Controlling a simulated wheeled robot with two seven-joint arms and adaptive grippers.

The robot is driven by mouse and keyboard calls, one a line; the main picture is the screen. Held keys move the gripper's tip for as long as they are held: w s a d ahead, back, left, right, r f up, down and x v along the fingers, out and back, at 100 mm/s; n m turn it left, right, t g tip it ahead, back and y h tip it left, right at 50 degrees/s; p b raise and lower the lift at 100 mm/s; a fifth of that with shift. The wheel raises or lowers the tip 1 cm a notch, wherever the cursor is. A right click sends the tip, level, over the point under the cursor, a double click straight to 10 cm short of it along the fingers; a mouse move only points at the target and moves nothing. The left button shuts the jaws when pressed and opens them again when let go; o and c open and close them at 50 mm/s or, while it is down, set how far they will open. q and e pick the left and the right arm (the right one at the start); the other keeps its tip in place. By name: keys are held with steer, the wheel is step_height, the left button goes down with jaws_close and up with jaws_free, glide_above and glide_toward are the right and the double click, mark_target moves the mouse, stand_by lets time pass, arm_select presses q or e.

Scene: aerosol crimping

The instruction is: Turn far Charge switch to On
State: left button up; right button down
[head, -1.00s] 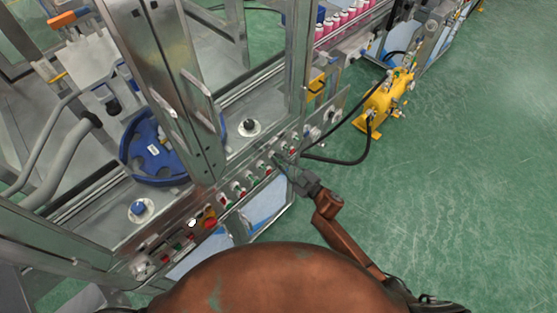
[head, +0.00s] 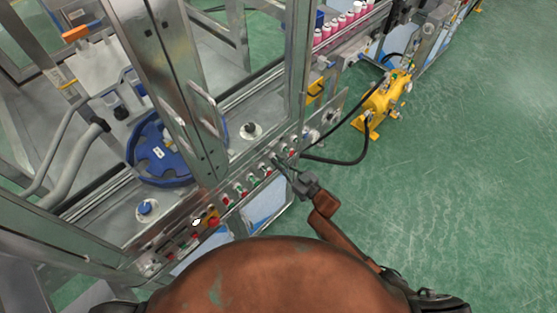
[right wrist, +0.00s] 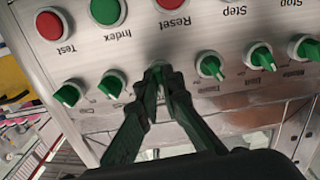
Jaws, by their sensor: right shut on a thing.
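My right gripper (right wrist: 160,88) is shut on a green rotary switch (right wrist: 157,67), the third from the left in a row on the metal control panel (right wrist: 180,42). The fingers hide most of this switch, so I cannot see which way its handle points. The small labels by the switches are too blurred to tell which are Charge switches. In the head view the right gripper (head: 281,163) touches the panel at its far part. My left gripper is not in view.
Green switches stand close on both sides, one to the left (right wrist: 112,84) and one to the right (right wrist: 210,66). Round buttons sit in the other row, including a red Reset button (right wrist: 174,13). A yellow pump (head: 383,103) with black hoses stands on the open green floor.

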steer(key=shift+m+p, duration=1.35)
steer(key=shift+m, duration=1.85)
steer(key=c, duration=2.1)
jaws_free()
steer(key=v, duration=1.2)
